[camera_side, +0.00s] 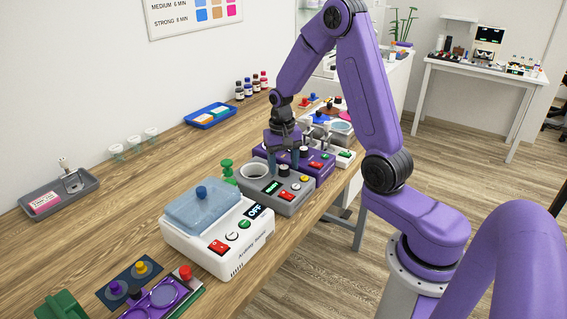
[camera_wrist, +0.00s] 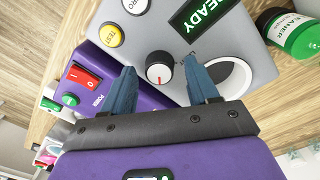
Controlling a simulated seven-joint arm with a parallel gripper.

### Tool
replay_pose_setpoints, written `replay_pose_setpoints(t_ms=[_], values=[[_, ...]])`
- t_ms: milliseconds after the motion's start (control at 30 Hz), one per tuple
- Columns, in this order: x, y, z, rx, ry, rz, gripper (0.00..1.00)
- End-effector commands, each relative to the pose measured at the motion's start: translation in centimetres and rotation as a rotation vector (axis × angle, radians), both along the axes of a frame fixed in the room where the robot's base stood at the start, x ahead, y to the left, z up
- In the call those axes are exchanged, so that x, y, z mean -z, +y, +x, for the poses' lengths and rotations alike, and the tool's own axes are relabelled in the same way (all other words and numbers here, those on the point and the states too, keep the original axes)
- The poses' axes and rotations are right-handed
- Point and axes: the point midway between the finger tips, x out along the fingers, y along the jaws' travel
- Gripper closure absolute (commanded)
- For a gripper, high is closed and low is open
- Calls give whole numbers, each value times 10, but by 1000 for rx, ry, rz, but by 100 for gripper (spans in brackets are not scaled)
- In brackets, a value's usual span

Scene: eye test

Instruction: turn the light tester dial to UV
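The light tester is a grey box (camera_side: 285,206) on the bench in the side view. It also fills the top of the wrist view (camera_wrist: 215,30), with a lit green READY display and a round white-rimmed opening. Its dial (camera_wrist: 160,68) is a small round knob with a dark edge, a pale face and a red mark. The lettering around the dial is too small to read. My gripper (camera_wrist: 159,64) is open, its two blue fingers on either side of the dial with a visible gap. In the side view my gripper (camera_side: 283,163) is over the tester.
A purple device (camera_side: 322,165) with a red switch stands close behind the tester. A white device (camera_side: 217,235) with an OFF display stands in front. A blue tray (camera_side: 211,116) lies farther back.

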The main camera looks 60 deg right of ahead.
Motion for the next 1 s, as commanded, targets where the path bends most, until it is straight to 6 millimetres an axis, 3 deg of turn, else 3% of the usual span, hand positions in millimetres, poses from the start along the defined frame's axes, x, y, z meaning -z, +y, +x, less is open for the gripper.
replay_pose_setpoints(t_ms=[267, 800, 1000], values=[[-16, 0, 1, -1, -3, -1, 41], [-126, 3, 3, -1, -6, -2, 41], [-158, 4, 4, 0, -4, -2, 41]])
